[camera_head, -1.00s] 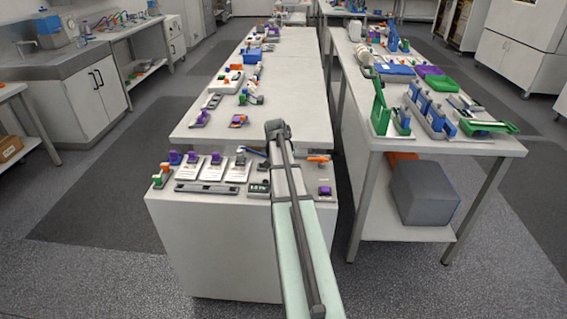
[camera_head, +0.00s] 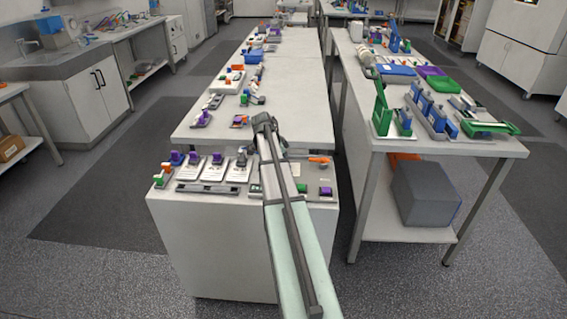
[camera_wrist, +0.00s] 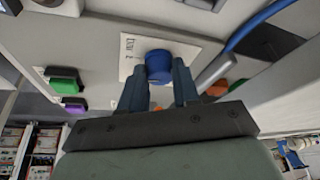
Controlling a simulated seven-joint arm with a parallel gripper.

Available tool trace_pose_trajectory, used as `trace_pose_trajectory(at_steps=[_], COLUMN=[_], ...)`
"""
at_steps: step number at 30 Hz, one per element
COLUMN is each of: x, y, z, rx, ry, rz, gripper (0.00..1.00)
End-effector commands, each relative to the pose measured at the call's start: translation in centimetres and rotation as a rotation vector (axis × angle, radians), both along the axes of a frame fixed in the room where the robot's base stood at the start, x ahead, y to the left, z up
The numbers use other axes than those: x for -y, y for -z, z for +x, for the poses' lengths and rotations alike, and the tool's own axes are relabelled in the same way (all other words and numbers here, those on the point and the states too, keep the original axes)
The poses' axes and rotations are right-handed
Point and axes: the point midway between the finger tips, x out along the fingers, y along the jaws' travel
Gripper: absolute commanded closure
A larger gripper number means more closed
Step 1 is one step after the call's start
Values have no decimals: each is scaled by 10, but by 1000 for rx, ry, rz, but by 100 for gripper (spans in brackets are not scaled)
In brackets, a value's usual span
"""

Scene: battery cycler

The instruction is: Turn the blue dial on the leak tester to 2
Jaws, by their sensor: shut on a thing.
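The blue dial (camera_wrist: 160,66) sits on a white label plate (camera_wrist: 130,58) on the pale panel of the leak tester in the wrist view. My gripper (camera_wrist: 159,75) has its two dark fingers on either side of the dial and is shut on it. The fingers cover part of the dial's sides. The lettering on the plate is too small to read surely, and I cannot tell which mark the dial points to. In the head view my own arm hides the dial and the fingers.
In the wrist view a blue curved handle (camera_wrist: 262,22) rises right of the dial. A green block (camera_wrist: 62,77) and a purple block (camera_wrist: 75,103) are at left, and an orange part (camera_wrist: 217,88) is close to the right finger. In the head view, several labelled purple-topped units (camera_head: 193,158) stand left of my arm.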

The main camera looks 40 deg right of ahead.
Motion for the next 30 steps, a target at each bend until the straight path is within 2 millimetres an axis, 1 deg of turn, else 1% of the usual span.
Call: trace_pose_trajectory(at_steps=[9, 24, 25, 30], x=[0, 0, 0, 0], y=[0, 0, 0, 0], z=[1, 1, 1, 1], rx=[0, 0, 0, 1], ry=[105, 125, 125, 123], rz=[2, 2, 2, 2], gripper=[99, 99, 68, 52])
